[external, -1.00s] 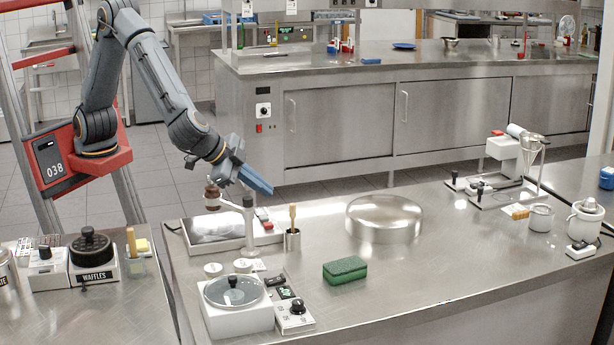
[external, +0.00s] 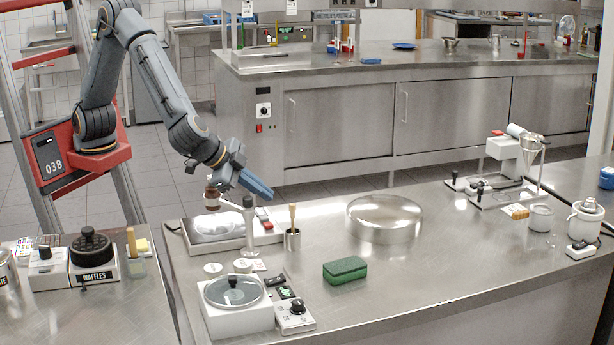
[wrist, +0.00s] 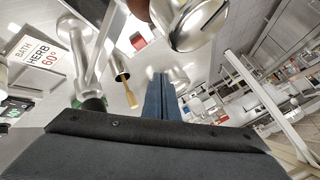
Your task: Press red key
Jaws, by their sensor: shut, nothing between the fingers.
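A small red key (external: 262,213) shows on the right part of a low white device (external: 262,239) at the back left of the steel table. A red patch (wrist: 138,40) on a white surface shows near the top of the wrist view; I take it for the same key. My gripper (external: 270,194) has blue fingers pressed together, empty. It hangs in the air above and slightly behind the device, apart from the key. In the wrist view the shut fingers (wrist: 160,92) point up the picture, below and right of the red patch.
A metal stand (external: 249,225) with a brown-topped metal part (external: 212,197) rises at the device, close to my gripper. A cup with a wooden-handled tool (external: 292,238) stands right of it.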

